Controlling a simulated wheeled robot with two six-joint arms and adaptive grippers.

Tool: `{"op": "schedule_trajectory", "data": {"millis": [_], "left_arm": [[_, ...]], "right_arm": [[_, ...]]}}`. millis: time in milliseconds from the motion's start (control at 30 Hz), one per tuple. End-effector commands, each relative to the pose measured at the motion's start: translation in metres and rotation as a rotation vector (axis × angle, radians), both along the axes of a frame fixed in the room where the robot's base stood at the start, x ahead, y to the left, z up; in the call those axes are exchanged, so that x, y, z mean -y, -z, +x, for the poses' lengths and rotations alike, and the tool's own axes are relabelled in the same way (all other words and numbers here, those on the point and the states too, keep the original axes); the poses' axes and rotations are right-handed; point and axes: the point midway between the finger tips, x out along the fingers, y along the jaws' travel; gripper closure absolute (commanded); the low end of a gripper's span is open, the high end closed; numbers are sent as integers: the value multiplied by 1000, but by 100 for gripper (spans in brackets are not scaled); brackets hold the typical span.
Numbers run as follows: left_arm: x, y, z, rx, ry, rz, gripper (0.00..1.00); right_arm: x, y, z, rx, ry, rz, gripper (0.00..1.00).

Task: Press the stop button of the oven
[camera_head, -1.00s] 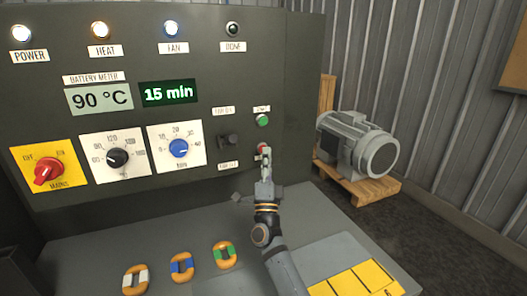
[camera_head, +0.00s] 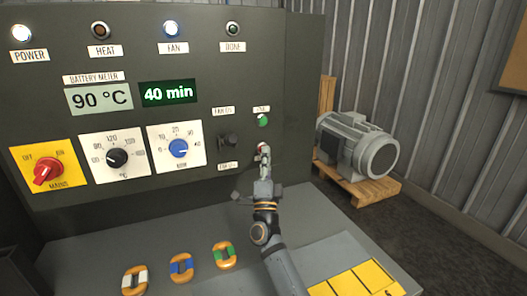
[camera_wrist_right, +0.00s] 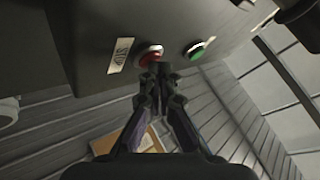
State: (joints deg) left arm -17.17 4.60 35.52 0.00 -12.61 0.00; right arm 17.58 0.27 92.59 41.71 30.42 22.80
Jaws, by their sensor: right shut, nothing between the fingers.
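The oven's dark control panel (camera_head: 255,60) fills the left and middle of the head view. The red stop button (camera_head: 260,148) is mostly hidden behind my right gripper (camera_head: 264,152), below the green button (camera_head: 263,120). In the right wrist view the red button (camera_wrist_right: 150,54) is just beyond the closed fingertips of my right gripper (camera_wrist_right: 157,70), with the green button (camera_wrist_right: 201,48) to its right. The fingers are shut and empty. Whether the tips touch the button cannot be told. My left gripper is not in view.
The panel has a red mains switch (camera_head: 47,170), a black temperature dial (camera_head: 117,158), a blue timer dial (camera_head: 178,148) and a black knob (camera_head: 229,140). The time display (camera_head: 168,92) reads 40 min. The heat lamp (camera_head: 101,31) is dark. A motor (camera_head: 357,143) stands on a pallet at right.

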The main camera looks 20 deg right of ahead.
Motion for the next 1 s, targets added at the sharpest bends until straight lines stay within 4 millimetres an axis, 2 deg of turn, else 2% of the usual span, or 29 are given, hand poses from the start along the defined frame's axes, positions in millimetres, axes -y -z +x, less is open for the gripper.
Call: {"op": "schedule_trajectory", "data": {"millis": [300,600,1000], "left_arm": [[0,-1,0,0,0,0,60],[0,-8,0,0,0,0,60],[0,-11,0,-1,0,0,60]], "right_arm": [[0,0,-1,0,-1,0,100],[-1,-1,-15,0,-1,0,100],[-1,-1,-22,0,0,0,100]]}}
